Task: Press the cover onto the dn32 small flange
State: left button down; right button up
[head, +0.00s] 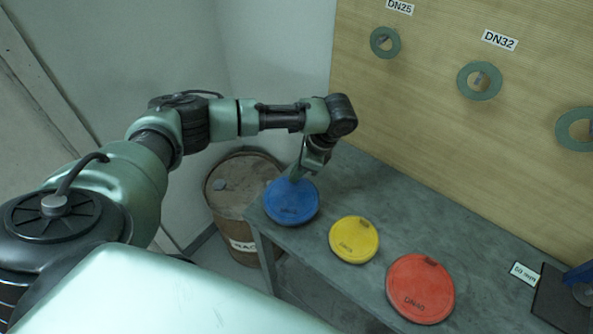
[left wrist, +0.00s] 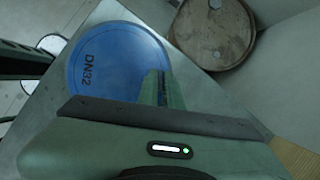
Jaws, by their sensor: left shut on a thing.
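The blue cover (head: 291,206) is a round disc lying flat on the left end of the grey bench. It also shows in the left wrist view (left wrist: 112,62), where it reads DN32. My left gripper (head: 296,177) points down at the cover's far edge and is shut on it there; the exact grip point is mostly hidden by the fingers. The DN32 flange (head: 466,83) is a green ring on the tan wall panel, under its DN32 label, apart from the cover. My right gripper is not in view.
A yellow cover (head: 354,240) and a red DN40 cover (head: 420,287) lie on the bench (head: 388,191). A smaller DN25 flange (head: 375,42) and a larger flange (head: 564,130) are on the panel. A rusty barrel (head: 226,203) stands left of the bench.

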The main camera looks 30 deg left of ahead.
pick_arm(q)
jog(key=shift+p, duration=0.35)
jog(key=shift+f, duration=0.1)
dwell(0.4)
jog(key=shift+f+p, duration=0.25)
jog(key=shift+p, duration=0.5)
dwell(0.8)
dwell(0.3)
jog(key=c, duration=1.5)
grip_release()
